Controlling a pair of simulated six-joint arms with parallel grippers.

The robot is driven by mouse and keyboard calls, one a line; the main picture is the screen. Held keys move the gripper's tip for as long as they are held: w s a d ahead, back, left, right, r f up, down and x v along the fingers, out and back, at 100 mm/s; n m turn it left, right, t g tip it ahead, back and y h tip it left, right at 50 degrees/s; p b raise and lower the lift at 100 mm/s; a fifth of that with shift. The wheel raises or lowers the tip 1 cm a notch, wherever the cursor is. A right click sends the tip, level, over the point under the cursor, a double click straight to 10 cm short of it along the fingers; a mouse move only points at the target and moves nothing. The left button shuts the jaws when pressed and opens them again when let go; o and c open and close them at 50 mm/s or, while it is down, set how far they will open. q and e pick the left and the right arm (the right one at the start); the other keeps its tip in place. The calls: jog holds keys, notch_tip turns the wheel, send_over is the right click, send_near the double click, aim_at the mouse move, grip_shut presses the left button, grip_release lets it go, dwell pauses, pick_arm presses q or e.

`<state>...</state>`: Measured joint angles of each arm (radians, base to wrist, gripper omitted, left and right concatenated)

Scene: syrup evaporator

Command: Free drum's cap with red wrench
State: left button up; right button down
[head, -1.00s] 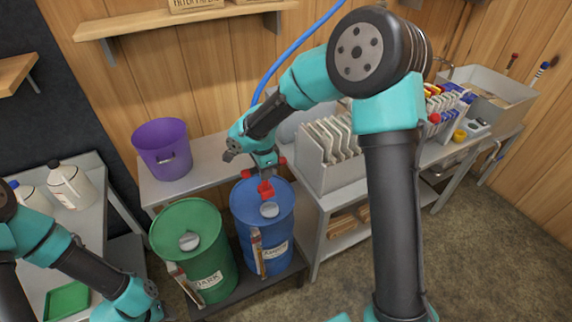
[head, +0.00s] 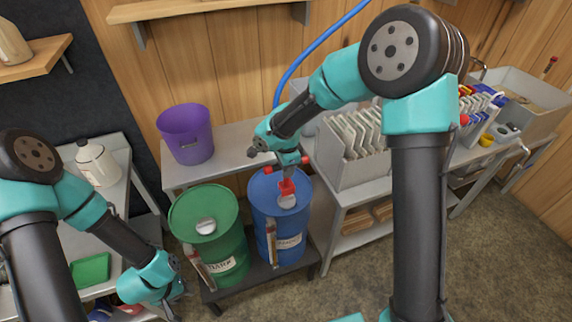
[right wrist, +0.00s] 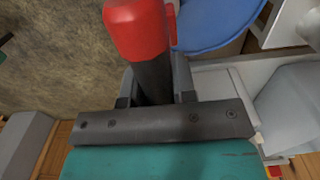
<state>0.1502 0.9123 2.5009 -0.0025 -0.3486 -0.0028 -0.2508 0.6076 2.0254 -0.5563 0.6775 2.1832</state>
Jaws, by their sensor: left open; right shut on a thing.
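My right gripper (head: 287,166) is shut on the red wrench (head: 287,187), above the blue drum (head: 272,236). The wrench's red head points down and overlaps the far edge of the pale round cap (head: 287,201) on that drum's lid; I cannot tell whether it grips the cap. In the right wrist view the wrench (right wrist: 136,30) shows as a red end on a dark shaft, with the blue drum's lid (right wrist: 208,22) beyond it; the cap is hidden there. My left gripper (head: 174,296) is open and empty, low in front of the green drum.
The green drum (head: 224,250), with its own pale cap (head: 206,226), stands left of the blue one on a dark low stand. A purple bucket (head: 186,136) is on the bench behind. A grey rack of plates (head: 352,163) stands right. A green tray (head: 90,270) lies left.

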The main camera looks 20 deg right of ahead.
aim_at(286, 185)
jog(key=shift+f, duration=2.45)
dwell(1.0)
jog(key=n, duration=0.5)
jog(key=shift+n, duration=0.4)
dwell(0.3)
jog(key=n, duration=0.5)
jog(key=shift+n, duration=0.4)
jog(key=n, duration=0.5)
jog(key=shift+n, duration=0.3)
